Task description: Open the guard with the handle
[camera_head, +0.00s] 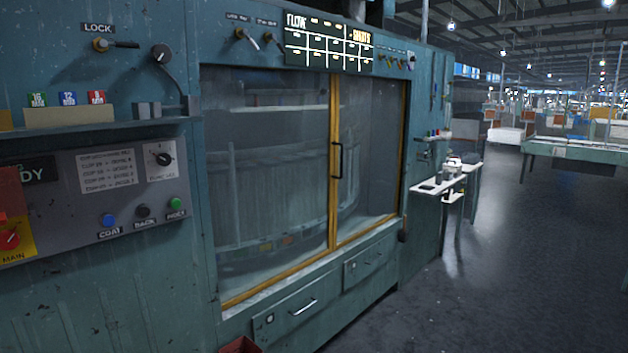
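The guard (268,150) is a large clear panel in the front of a teal machine, edged in yellow along its bottom and its right side. A second, narrower clear panel (371,150) stands to its right, also edged in yellow. Both look closed, with their yellow edges close together at the middle. A dark upright handle (338,160) sits at this middle edge, about halfway up. A large drum-like body shows behind the panels. My gripper is not in view, and nothing touches the handle.
A lever marked LOCK (115,44) and a control panel (120,185) are on the left. Drawers (297,308) lie below the guard. A small white shelf (445,180) juts out right of the machine. The dark floor (520,260) at the right is clear.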

